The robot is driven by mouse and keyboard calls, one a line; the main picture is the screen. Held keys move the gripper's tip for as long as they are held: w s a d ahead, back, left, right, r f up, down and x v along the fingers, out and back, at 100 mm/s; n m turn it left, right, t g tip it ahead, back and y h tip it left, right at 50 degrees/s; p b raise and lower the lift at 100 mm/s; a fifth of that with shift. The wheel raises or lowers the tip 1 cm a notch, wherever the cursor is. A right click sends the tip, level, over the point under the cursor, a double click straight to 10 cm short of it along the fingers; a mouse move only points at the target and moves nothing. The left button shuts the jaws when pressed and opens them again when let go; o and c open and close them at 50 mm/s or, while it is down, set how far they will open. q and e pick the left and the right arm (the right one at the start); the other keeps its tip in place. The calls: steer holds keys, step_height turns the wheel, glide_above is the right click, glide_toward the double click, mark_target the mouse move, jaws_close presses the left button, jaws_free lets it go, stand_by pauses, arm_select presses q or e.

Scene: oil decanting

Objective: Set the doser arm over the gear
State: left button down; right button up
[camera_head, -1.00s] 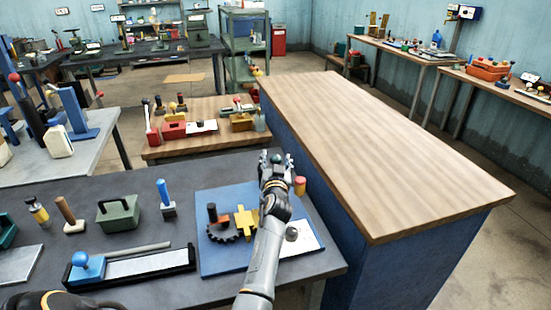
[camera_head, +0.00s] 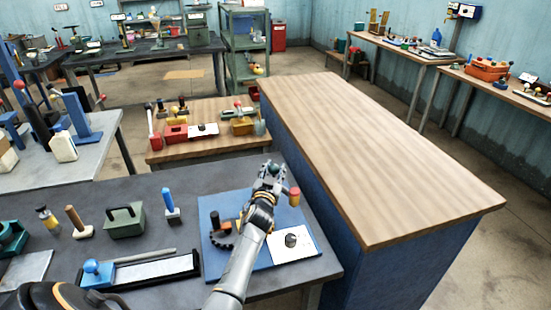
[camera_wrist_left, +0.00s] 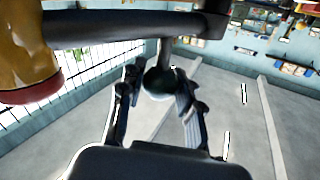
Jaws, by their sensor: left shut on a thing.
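My left gripper (camera_head: 272,170) is past the board's far edge, shut on a dark green ball knob (camera_wrist_left: 160,83). In the left wrist view the knob sits between the fingers, below a dark bar (camera_wrist_left: 120,27) that looks like the doser arm. A yellow and red cylinder (camera_wrist_left: 22,55) hangs at the bar's left end; it also shows right of the gripper in the head view (camera_head: 294,197). My right gripper is out of view.
A tall wooden-topped counter (camera_head: 380,170) stands close on the right. A green box (camera_head: 124,222), a blue-handled tool (camera_head: 170,205) and a long tray (camera_head: 150,271) stand left of the board.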

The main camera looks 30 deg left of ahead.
arm_select(q)
steer(key=shift+s+a+r+m+t+h+p, duration=0.1)
steer(key=shift+s+r+m+t+h+p, duration=0.15)
steer(key=shift+h+p, duration=0.25)
steer(key=shift+s+a+m+t+h+p, duration=0.1)
steer(key=shift+m+t+h+p, duration=0.05)
steer(key=shift+m+h+p, duration=0.25)
steer(key=shift+s+f+m+h+p, duration=0.25)
steer(key=shift+f+h+p, duration=0.1)
steer(key=shift+h, duration=0.15)
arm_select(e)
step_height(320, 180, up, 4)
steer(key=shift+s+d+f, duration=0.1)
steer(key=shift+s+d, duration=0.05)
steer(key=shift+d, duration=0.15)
arm_select(q)
steer(key=c, duration=0.9)
jaws_free()
steer(key=shift+r, duration=0.1)
steer(key=v, duration=1.2)
steer(key=shift+a, duration=0.1)
